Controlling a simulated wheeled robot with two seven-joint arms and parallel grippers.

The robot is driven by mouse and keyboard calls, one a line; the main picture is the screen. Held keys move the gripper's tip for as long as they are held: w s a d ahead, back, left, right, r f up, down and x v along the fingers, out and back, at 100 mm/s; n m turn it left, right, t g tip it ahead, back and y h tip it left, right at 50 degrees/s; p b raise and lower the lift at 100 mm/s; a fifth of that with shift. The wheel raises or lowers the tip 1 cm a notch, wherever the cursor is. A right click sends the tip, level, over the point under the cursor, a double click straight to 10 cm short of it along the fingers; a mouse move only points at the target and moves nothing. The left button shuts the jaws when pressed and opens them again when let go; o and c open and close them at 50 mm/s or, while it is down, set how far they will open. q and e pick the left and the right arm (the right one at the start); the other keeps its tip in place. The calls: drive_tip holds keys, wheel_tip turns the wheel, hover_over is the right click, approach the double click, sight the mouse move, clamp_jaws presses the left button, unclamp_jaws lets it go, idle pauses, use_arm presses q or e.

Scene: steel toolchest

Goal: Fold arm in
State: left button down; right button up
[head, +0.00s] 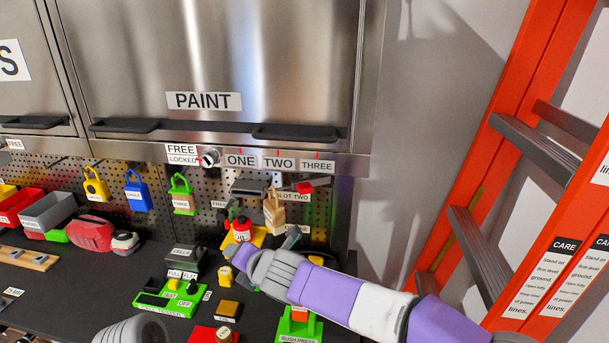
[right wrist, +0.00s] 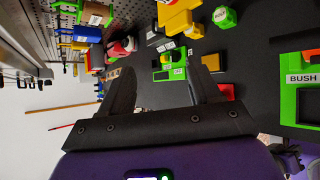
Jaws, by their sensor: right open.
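My right arm (head: 345,297), purple, white and grey, reaches in from the lower right of the head view. It lies stretched over the black bench, with its grey wrist joint in front of the yellow and red things by the pegboard. Its gripper is largely hidden there. In the right wrist view my right gripper (right wrist: 165,88) shows two dark fingers spread apart with nothing between them, above the bench. My left gripper is not in view.
A green tester board (head: 168,299), a green bush press (head: 300,328) and small blocks stand close around the arm. Padlocks hang on the pegboard (head: 225,187) under the steel PAINT cabinet (head: 270,70). An orange ladder (head: 500,140) stands at the right.

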drive_tip(key=r+m+g+y+p, duration=0.1)
drive_tip(key=m+y+p, duration=0.25)
drive_tip(key=m, duration=0.25)
drive_tip(key=m+t+h+p, duration=0.5)
drive_tip(key=m+t+p, duration=0.45)
drive_tip(key=m, duration=1.25)
approach(307, 189)
drive_tip(key=w, duration=0.2)
use_arm(q)
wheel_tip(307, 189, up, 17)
drive_tip(key=p, duration=0.2)
use_arm(e)
drive_tip(key=shift+g+y, duration=0.25)
drive_tip(key=shift+g, duration=0.2)
drive_tip(key=shift+r+x, duration=0.15)
drive_tip(key=shift+x, duration=1.6)
drive_tip(key=shift+r+x, duration=0.15)
drive_tip(key=shift+x, duration=1.55)
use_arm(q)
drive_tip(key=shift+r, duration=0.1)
use_arm(e)
drive_tip(key=shift+a, duration=0.15)
drive_tip(key=shift+c, duration=0.4)
clamp_jaws()
